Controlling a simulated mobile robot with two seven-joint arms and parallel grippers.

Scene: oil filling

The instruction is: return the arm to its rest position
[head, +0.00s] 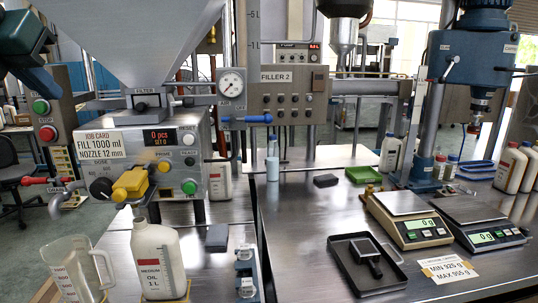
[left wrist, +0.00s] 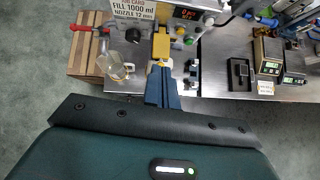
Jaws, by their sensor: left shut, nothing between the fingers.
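My left gripper (left wrist: 163,75) shows in the left wrist view with its blue fingers together and nothing between them. It is clear of the table, and its fingers overlap the bench below the yellow valve (left wrist: 160,46) in that view. In the head view a dark green rounded part fills the upper left corner, and no fingers can be made out there. The open white oil bottle (head: 160,262) stands upright on the bench below the yellow valve (head: 131,183), with the clear jug (head: 72,272) to its left. My right gripper is in neither view.
The filler's control box (head: 165,150) and large steel hopper (head: 140,35) stand at the left. A black tray (head: 345,272) and two scales (head: 418,232) are on the right-hand table. A blue rack (head: 248,262) sits right of the bottle. Open floor lies at the far left.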

